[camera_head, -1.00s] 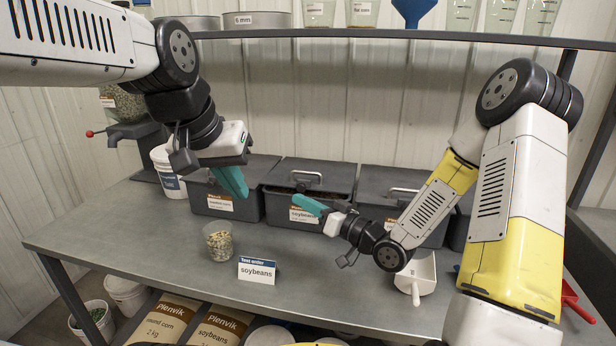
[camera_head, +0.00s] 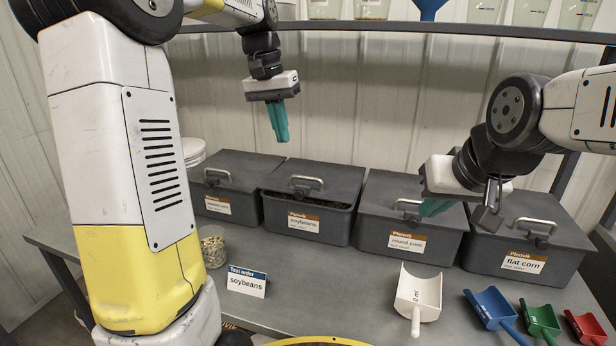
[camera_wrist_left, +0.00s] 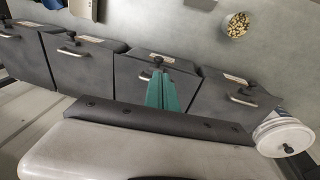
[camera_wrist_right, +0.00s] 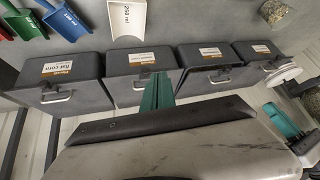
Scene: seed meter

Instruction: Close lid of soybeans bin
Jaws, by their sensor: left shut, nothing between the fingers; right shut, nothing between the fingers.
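The soybeans bin (camera_head: 305,225) is a dark grey box in the row on the bench. Its lid (camera_head: 335,178) lies over it with a handle at the front, and a narrow gap under the front edge shows beans inside. The bin also shows in the right wrist view (camera_wrist_right: 207,82). My left gripper (camera_head: 280,138) is shut and empty, pointing down in the air above and behind this lid. My right gripper (camera_head: 435,207) is shut and empty, at the front of the round corn bin, right of the soybeans bin.
The round corn bin (camera_head: 400,240) and flat corn bin (camera_head: 510,262) stand to the right, another bin (camera_head: 225,208) to the left, lids down. A white scoop (camera_head: 418,290), coloured scoops (camera_head: 490,305), a cup (camera_head: 213,250) and a soybeans card (camera_head: 247,282) stand in front. A shelf runs above.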

